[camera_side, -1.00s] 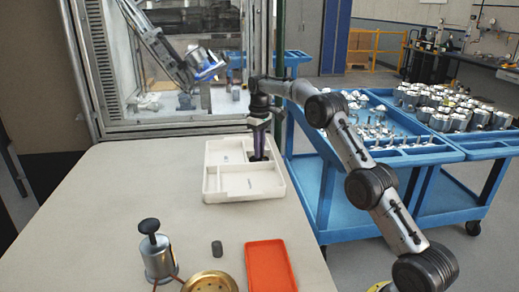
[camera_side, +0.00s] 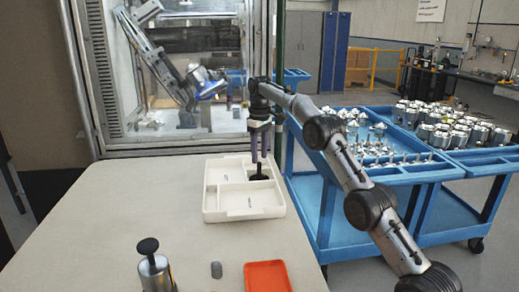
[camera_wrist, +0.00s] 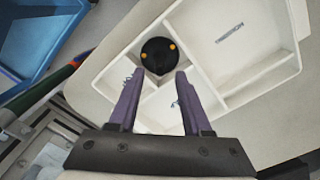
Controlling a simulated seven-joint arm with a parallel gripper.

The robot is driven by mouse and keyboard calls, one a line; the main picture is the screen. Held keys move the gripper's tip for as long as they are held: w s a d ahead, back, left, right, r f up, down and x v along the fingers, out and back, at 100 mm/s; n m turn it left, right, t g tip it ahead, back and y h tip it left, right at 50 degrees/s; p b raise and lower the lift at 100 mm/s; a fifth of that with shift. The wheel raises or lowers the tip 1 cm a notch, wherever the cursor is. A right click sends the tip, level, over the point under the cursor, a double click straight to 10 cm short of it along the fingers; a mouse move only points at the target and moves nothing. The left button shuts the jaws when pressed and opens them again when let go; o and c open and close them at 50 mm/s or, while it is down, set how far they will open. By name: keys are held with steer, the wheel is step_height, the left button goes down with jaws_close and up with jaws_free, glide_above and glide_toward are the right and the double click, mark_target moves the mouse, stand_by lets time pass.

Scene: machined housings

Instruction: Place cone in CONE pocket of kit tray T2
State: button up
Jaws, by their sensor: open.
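The white kit tray (camera_side: 209,213) lies on the bench, divided into several pockets. A dark round piece, apparently the cone (camera_side: 259,178), sits in the back right pocket in the side view. In the wrist view the cone (camera_wrist: 158,50) is a black disc with two orange spots, inside a small corner pocket. My gripper (camera_side: 258,160) points straight down above it. Its purple fingers are spread apart with nothing between them in the wrist view (camera_wrist: 159,74). The pocket labels are too small to read.
A grey cylinder (camera_side: 216,270), an orange tray (camera_side: 267,275) and a metal can with a black knob (camera_side: 152,268) stand at the front of the bench. A blue cart (camera_side: 340,200) with metal parts stands at the right. The bench left of the tray is clear.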

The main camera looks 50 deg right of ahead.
steer(key=shift+r, duration=1)
steer(key=shift+a+r, duration=0.2)
steer(key=shift+r, duration=0.2)
steer(key=s+a+r+t, duration=0.3)
steer(key=s+a+r, duration=0.9)
steer(key=s+a, duration=0.2)
steer(key=s+a+f+t, duration=0.1)
steer(key=s+a+f, duration=0.2)
steer(key=s, duration=0.5)
steer(key=s+a+f, duration=0.2)
steer(key=s+f, duration=0.2)
steer(key=s, duration=0.4)
steer(key=s+a+f+t, duration=0.1)
steer(key=s+a+f, duration=0.2)
steer(key=s, duration=0.5)
steer(key=shift+s+a+f+t, duration=0.3)
steer(key=shift+s+f, duration=0.1)
steer(key=shift+f, duration=0.3)
